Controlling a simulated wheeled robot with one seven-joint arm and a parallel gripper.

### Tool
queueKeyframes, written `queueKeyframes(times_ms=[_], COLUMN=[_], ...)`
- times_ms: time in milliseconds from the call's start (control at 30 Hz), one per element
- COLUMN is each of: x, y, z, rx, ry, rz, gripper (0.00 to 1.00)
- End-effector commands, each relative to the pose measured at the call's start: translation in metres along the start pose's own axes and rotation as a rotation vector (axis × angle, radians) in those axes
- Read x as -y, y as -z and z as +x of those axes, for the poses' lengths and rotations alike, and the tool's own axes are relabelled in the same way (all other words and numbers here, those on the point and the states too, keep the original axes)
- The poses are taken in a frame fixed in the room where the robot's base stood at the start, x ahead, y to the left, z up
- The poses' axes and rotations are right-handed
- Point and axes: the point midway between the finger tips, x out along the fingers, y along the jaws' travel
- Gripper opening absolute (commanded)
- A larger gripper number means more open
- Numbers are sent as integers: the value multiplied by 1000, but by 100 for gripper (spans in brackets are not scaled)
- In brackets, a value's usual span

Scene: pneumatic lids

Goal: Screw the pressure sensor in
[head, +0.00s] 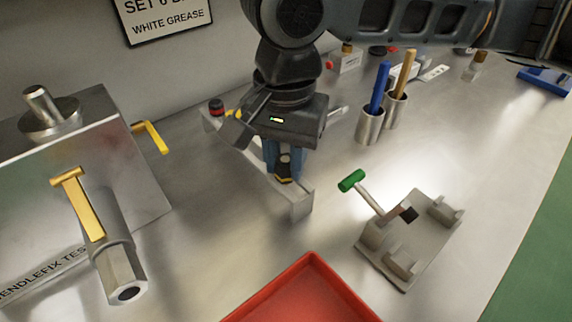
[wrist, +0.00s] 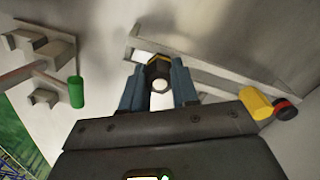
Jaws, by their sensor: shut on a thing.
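My gripper (head: 284,172) points down over a long grey rail-like holder (head: 299,205) in the middle of the bench. Its blue fingers are shut on a small dark part with a yellow band, which looks like the pressure sensor (head: 284,181). In the wrist view the sensor (wrist: 159,68) shows between the two fingertips, close to the holder (wrist: 212,78). I cannot tell whether it touches the holder. A metal block (head: 150,185) at left carries a hexagonal fitting (head: 116,272) with a dark hole in its end and a yellow lever (head: 80,205).
A red tray (head: 312,262) lies at the front. A grey fixture (head: 428,250) with a green-handled tool (head: 352,180) stands at right. Cups with a blue (head: 379,88) and a wooden handle (head: 405,72) stand behind. Bench between block and holder is clear.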

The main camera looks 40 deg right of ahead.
Motion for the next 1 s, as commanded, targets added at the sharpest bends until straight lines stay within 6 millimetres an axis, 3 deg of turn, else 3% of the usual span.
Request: queueKeyframes(times_ms=[1000], x=[0], y=[0], z=[-44], rx=[0], ry=[0], rz=[0], gripper=[0])
